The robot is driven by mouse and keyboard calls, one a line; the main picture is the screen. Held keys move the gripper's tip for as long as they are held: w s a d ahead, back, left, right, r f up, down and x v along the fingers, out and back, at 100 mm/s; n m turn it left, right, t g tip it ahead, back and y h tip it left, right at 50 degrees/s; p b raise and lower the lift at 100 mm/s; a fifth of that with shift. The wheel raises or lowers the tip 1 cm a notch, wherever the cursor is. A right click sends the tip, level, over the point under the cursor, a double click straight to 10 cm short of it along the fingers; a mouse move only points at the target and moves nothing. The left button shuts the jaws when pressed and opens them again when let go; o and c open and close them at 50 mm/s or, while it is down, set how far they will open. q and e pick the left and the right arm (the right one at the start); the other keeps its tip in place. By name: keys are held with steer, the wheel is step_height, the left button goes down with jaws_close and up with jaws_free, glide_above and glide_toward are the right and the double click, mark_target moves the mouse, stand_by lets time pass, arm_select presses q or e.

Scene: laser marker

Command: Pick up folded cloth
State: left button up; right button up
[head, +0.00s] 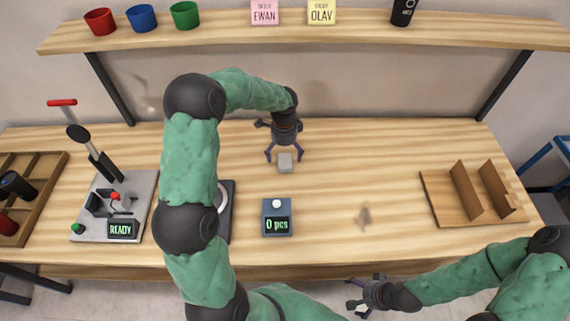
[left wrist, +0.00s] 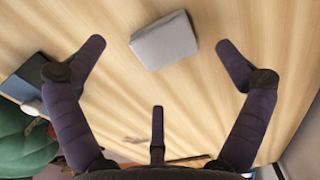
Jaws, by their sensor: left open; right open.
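The folded cloth (head: 285,162) is a small grey block lying flat on the wooden table, near the middle. My left gripper (head: 285,154) is just behind and above it in the head view, with its fingers spread. In the left wrist view the cloth (left wrist: 164,41) lies between and a little beyond the two open fingertips of my left gripper (left wrist: 158,54), and no finger touches it. My right gripper (head: 354,298) is open and empty in front of the table's front edge, low in the head view.
A blue counter box (head: 277,222) reading "0 pcs" stands in front of the cloth. The marking machine (head: 115,205) showing "READY" is at left beside a wooden compartment tray (head: 52,165). A wooden holder (head: 440,205) is at right. A shelf (head: 230,35) spans the back.

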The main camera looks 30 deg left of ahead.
mark_target(284, 161)
arm_select(q)
step_height(284, 161, down, 5)
steer(key=shift+w+a+f+b, duration=0.1)
steer(key=shift+w+a+b, duration=0.05)
steer(key=shift+b, duration=1)
steer(key=c, duration=1.4)
